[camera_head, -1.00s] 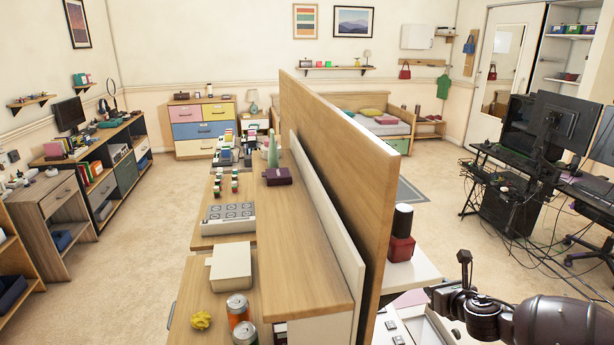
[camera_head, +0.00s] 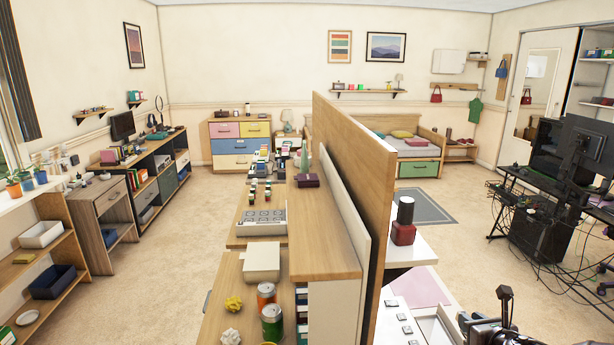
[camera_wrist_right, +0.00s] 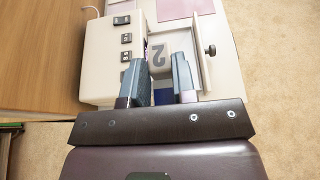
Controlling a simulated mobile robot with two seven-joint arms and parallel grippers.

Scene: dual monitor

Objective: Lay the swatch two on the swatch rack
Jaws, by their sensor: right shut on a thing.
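My right gripper (camera_wrist_right: 158,62) shows in the right wrist view with its two grey-blue fingers around a pale piece marked "2" (camera_wrist_right: 159,56), which I take as swatch two. It is shut on this piece, over an open white drawer (camera_wrist_right: 207,65). In the head view, only a dark part of my right arm shows at the bottom right, and the swatch is not visible there. I cannot pick out the swatch rack with certainty in either view. My left gripper is not in view.
A tall wooden divider (camera_head: 350,170) stands left of the white desk (camera_head: 415,251). A white box with switches (camera_wrist_right: 122,52) adjoins the drawer. Monitors and cables stand at the right (camera_head: 570,130).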

